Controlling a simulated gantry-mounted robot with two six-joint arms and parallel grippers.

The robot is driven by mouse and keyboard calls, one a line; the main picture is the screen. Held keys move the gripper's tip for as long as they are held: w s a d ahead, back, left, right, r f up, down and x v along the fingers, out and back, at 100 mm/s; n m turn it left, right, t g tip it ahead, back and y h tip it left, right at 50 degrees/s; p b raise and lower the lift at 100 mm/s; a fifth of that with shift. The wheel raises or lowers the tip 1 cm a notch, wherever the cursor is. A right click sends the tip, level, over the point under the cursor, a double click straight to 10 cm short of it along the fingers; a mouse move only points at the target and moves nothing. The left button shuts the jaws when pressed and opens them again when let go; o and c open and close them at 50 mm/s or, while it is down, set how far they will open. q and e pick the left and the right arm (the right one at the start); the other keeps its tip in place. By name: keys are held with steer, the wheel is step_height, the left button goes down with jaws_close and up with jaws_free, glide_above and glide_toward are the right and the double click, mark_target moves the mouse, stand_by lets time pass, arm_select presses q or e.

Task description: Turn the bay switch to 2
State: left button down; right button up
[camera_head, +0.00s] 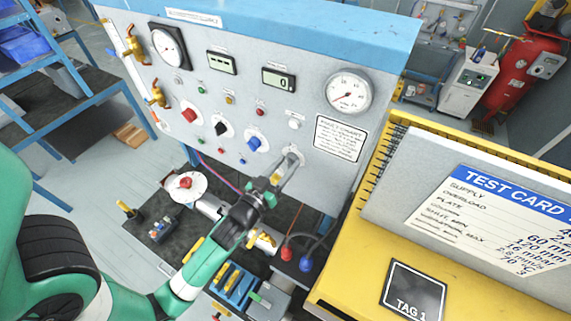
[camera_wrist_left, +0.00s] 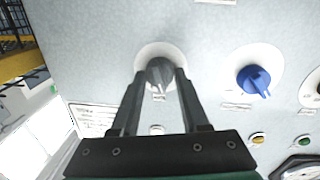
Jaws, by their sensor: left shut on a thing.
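The control panel (camera_head: 235,100) stands upright with a row of rotary knobs. My left gripper (camera_head: 289,164) reaches up to the rightmost knob and is shut on it. In the left wrist view this grey knob (camera_wrist_left: 160,72) sits on a round white plate, between the two fingertips (camera_wrist_left: 160,78) of my left gripper. The fingers hide part of the knob, so its pointer setting cannot be told. The label beside it is too small to read. I cannot tell from lettering which knob is the bay switch. My right gripper is not in view.
Beside the held knob are a blue knob (camera_head: 254,144), a black knob (camera_head: 221,128) and a red knob (camera_head: 189,114). Gauges and displays sit above. A yellow stand with a test card (camera_head: 490,215) is close on the right. Bench parts lie below my left arm.

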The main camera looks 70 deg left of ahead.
arm_select(q)
steer(key=m+p, duration=0.3)
steer(key=m, duration=0.4)
steer(key=shift+r+m+g, duration=0.15)
steer(key=shift+m+g, duration=0.15)
steer(key=shift+g, duration=0.1)
stand_by(0.4)
steer(key=shift+c, duration=2)
jaws_free()
steer(key=shift+d, duration=0.1)
